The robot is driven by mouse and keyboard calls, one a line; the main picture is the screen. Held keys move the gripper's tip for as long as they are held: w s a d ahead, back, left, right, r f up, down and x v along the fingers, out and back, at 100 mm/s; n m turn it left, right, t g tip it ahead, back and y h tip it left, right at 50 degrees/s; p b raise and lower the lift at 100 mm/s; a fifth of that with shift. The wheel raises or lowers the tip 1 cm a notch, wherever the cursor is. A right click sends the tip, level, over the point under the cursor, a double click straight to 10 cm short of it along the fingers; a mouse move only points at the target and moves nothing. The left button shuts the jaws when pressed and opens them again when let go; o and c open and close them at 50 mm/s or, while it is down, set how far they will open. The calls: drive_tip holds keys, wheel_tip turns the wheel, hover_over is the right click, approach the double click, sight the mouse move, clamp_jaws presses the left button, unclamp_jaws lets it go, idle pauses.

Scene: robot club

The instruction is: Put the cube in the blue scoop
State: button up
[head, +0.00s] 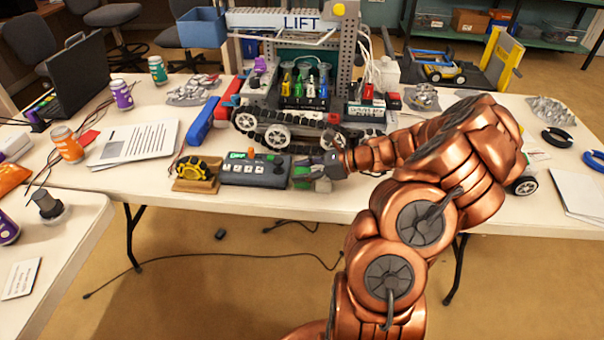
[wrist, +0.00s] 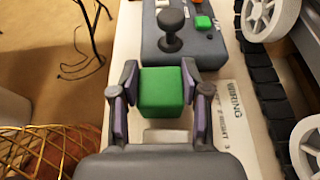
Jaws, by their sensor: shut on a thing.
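My gripper (head: 316,170) is at the front of the table, just right of the control box. It is shut on a green cube (wrist: 161,92), which sits between the two purple-padded fingers in the wrist view. In the head view only part of the cube (head: 301,172) shows beside the fingers. I cannot tell whether the cube touches the table. A blue open box (head: 203,28), which looks like the blue scoop, is raised at the left end of the grey lift arm on the tracked robot. Its inside is mostly hidden.
A control box with a joystick (head: 255,170) stands close to my gripper. The tracked robot (head: 290,130) with wheels and a LIFT sign is behind it. Bare table shows at the front edge.

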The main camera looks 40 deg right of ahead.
drive_tip(key=shift+f+p, duration=0.3)
drive_tip(key=shift+f, duration=0.25)
drive_tip(key=shift+f, duration=0.1)
drive_tip(key=o, duration=1.1)
drive_tip(key=shift+f+b, duration=0.2)
drive_tip(key=shift+b, duration=0.3)
